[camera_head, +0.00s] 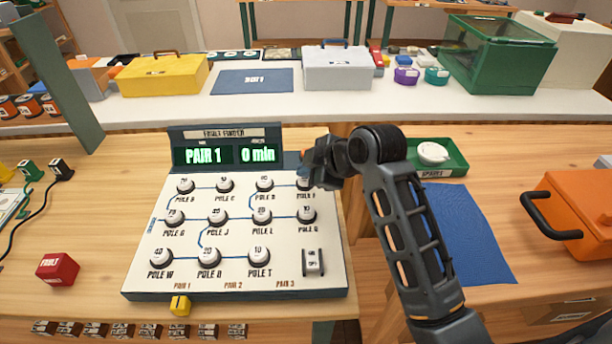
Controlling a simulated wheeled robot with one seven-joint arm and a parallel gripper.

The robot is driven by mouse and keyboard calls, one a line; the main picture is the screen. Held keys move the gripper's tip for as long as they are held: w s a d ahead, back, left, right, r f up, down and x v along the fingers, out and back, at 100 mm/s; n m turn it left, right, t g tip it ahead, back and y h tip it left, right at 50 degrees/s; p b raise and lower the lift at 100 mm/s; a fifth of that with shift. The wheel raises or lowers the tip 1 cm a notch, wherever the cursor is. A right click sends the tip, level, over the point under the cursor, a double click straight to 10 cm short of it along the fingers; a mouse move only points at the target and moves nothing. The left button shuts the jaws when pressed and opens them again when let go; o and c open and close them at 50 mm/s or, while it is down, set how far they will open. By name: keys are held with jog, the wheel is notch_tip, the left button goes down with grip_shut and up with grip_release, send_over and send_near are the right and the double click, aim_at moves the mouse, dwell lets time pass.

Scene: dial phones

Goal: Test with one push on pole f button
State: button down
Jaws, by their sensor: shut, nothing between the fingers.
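The fault finder panel (140,270) lies on the wooden table, its raised display (225,154) reading "PAIR 1" and "0 min". Its white face carries rows of round, numbered buttons joined by blue lines. The pole F button (304,186) is at the right end of the top row, partly hidden by my gripper. My gripper (304,173) is shut and empty, with its tips at the pole F button. I cannot tell whether they touch it. The pole Q button (306,214) is just below it, and the pole D button (265,184) is to its left.
A small switch (313,262) is at the panel's lower right. A red fault block (57,268) sits left of the panel, and a yellow piece (180,305) at its front edge. A green tray (452,164), a blue cloth (470,235) and an orange case (575,215) lie to the right.

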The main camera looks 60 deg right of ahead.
jog(key=shift+f, duration=0.3)
dwell(0.4)
jog(key=shift+r+p, duration=0.7)
jog(key=shift+r, duration=0.05)
jog(key=shift+r, duration=0.1)
notch_tip(320, 180, up, 6)
jog(key=p, duration=0.5)
jog(key=shift+p, duration=0.3)
dwell(0.4)
